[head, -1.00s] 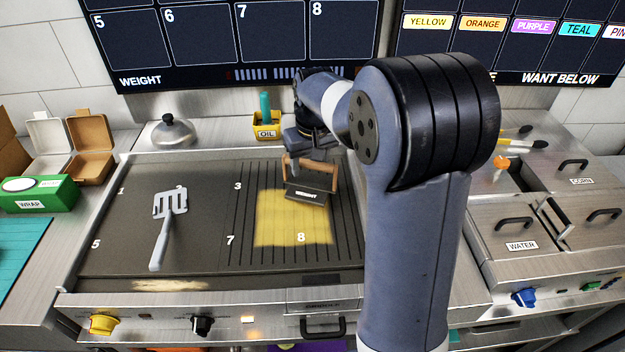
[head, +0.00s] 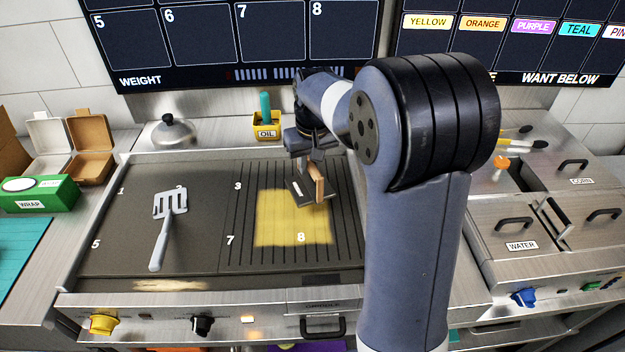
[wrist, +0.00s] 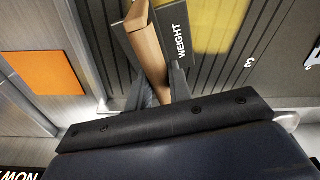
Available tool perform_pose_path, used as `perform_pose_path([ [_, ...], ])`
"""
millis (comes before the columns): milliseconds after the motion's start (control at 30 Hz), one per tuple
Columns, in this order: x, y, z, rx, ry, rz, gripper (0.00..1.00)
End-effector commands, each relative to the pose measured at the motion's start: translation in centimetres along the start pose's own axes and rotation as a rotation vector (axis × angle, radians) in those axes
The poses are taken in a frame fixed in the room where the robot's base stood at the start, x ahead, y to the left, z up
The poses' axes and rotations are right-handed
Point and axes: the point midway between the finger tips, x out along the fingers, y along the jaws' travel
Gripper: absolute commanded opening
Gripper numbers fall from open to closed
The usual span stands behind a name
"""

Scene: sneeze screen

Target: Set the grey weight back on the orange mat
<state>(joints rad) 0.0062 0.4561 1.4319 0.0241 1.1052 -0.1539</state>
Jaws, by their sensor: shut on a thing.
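The grey weight (head: 297,190) is a dark flat plate with a wooden handle (head: 317,181). It hangs in my gripper (head: 312,163) over the right, ribbed part of the griddle, by the back edge of the yellow lit patch. In the wrist view my gripper (wrist: 165,84) is shut on the wooden handle (wrist: 148,55), and the plate lettered WEIGHT (wrist: 178,25) shows beyond it. I cannot tell how high the plate is above the griddle. The orange mat (wrist: 43,73) lies on the steel counter at the left of the wrist view. In the head view my arm hides that spot.
A spatula (head: 165,230) lies on the griddle (head: 120,235). An oil tub (head: 267,126) and a steel dome (head: 173,131) stand behind it. Lidded bins (head: 510,220) are at the right. The counter around the orange mat looks clear in the wrist view.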

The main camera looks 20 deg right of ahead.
Motion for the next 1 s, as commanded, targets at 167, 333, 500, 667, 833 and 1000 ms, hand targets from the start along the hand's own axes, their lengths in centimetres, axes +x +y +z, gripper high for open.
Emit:
perform_pose_path([
  [167, -0.4, 0.0, -0.1, 0.000, 0.004, 0.000, 0.00],
  [333, -1.2, 0.0, -0.3, 0.000, 0.005, 0.001, 0.00],
  [500, -2.1, 0.0, -0.4, 0.000, 0.005, 0.001, 0.00],
  [667, -2.9, 0.0, -0.5, 0.000, 0.005, 0.001, 0.00],
  [833, -3.8, 0.0, -0.7, 0.000, 0.005, 0.001, 0.00],
  [1000, -4.2, 0.0, -0.7, 0.000, 0.005, 0.001, 0.00],
])
